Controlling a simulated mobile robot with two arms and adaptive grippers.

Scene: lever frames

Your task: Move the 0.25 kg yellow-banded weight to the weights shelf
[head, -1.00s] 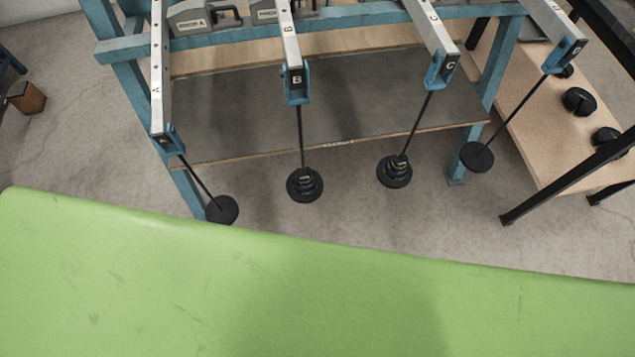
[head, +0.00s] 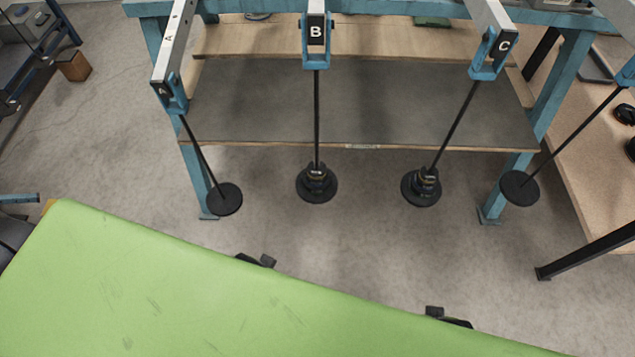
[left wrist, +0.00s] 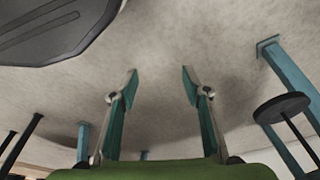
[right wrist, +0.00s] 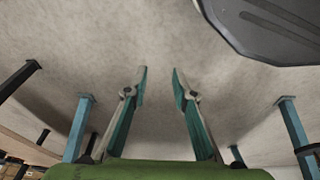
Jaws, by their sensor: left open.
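Four hangers hang from levers on a blue frame. Hanger B (head: 317,120) and hanger C (head: 452,130) carry stacks of black weights, the B stack (head: 317,184) and the C stack (head: 422,187). Pale markings show on both, but I cannot tell which weight has a yellow band. Hanger A's disc (head: 224,199) and the rightmost disc (head: 520,188) look bare. A grey shelf (head: 350,105) lies behind the hangers; I cannot tell if it is the weights shelf. My left gripper (left wrist: 159,75) and right gripper (right wrist: 159,75) are open and empty above the floor.
A wooden side table (head: 585,160) with black weights (head: 626,113) stands at the right on black legs. A wooden block (head: 73,66) is on the floor at the left. A hanger disc (left wrist: 282,107) shows in the left wrist view.

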